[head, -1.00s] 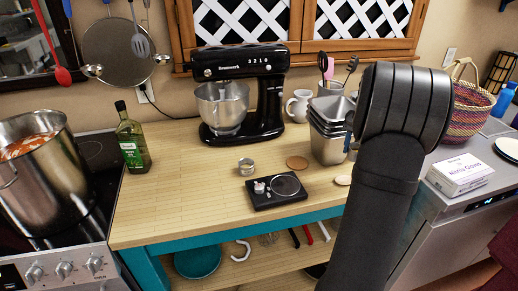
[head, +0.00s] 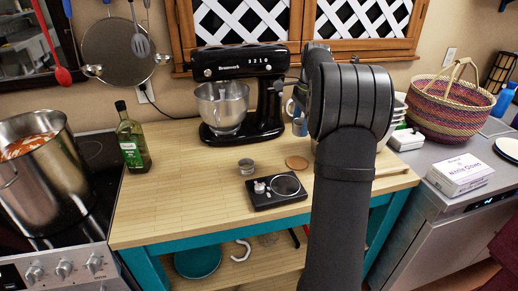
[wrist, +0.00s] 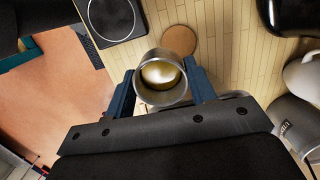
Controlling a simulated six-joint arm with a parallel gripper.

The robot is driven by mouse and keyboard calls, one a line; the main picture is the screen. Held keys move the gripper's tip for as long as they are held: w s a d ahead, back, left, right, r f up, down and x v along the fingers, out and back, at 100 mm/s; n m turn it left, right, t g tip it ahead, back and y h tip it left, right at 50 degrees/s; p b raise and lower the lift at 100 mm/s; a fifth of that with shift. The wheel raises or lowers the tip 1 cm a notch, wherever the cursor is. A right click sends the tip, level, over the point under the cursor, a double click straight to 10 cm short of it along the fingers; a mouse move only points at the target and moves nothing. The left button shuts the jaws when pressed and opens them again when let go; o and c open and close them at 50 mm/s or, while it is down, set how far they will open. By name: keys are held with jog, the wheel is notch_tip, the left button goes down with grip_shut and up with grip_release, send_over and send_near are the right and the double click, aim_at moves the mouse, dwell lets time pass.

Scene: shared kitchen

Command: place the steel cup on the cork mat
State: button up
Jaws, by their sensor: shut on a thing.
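The steel cup (wrist: 149,98) is round and open-topped, and my gripper (wrist: 160,90) is shut on it in the wrist view, a blue finger on each side. The cork mat (wrist: 179,40) is a round brown disc on the wooden table, just beyond the cup in the wrist view and not under it. There, only part of my gripper (head: 300,126) shows, behind my arm and beyond the mat; the held cup is hidden. Its height above the table is unclear.
A black scale (head: 276,191) and a small metal tin (head: 246,166) stand left of the mat. A black stand mixer (head: 240,92) is behind. A white pitcher (wrist: 302,76) and a steel container (wrist: 294,122) are at the right in the wrist view.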

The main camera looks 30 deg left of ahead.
jog(key=a+f+m, duration=0.4)
jog(key=a+m, duration=0.1)
jog(key=m, duration=0.1)
send_over(254, 158)
jog(key=shift+t, duration=0.3)
jog(key=f, duration=0.7)
jog(key=shift+w+d+f, duration=0.1)
jog(key=shift+d+f, duration=0.1)
jog(key=shift+f, duration=2.05)
jog(key=shift+f, duration=0.1)
jog(key=o, duration=1.1)
jog(key=shift+o, duration=0.5)
notch_tip(254, 158, up, 12)
jog(key=d, duration=0.1)
jog(key=shift+w+d, duration=0.15)
jog(key=shift+d, duration=0.05)
